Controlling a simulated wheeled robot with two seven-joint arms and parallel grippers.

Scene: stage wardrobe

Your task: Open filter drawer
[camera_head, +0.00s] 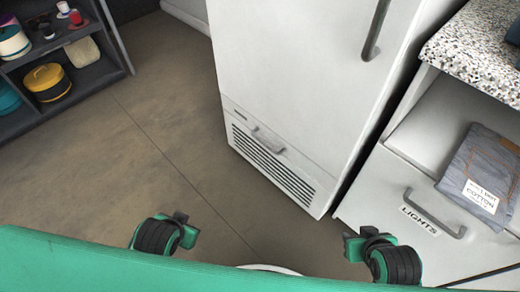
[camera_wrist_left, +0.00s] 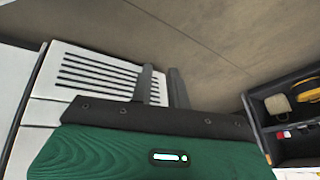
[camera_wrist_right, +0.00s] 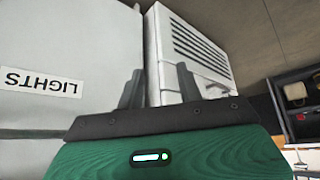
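The filter drawer (camera_head: 285,158) is the low white front panel of the tall white cabinet, with a grey bar handle (camera_head: 268,141) above dark vent slats. It looks flush with the cabinet. The slats also show in the left wrist view (camera_wrist_left: 105,75) and the right wrist view (camera_wrist_right: 200,42). My right gripper (camera_head: 364,240) is at the lower right, apart from the drawer; its two fingers stand apart and empty in the right wrist view (camera_wrist_right: 160,76). My left gripper (camera_head: 181,224) is at the lower left, over the floor; its fingers have a narrower gap, empty, in the left wrist view (camera_wrist_left: 161,76).
To the right stands a white drawer unit (camera_head: 370,195) labelled LIGHTS, with folded denim (camera_head: 484,165) on it and a speckled counter (camera_head: 475,50) above. A dark shelf (camera_head: 105,75) with hats and spools stands at the upper left. The brown floor (camera_head: 160,120) between is clear.

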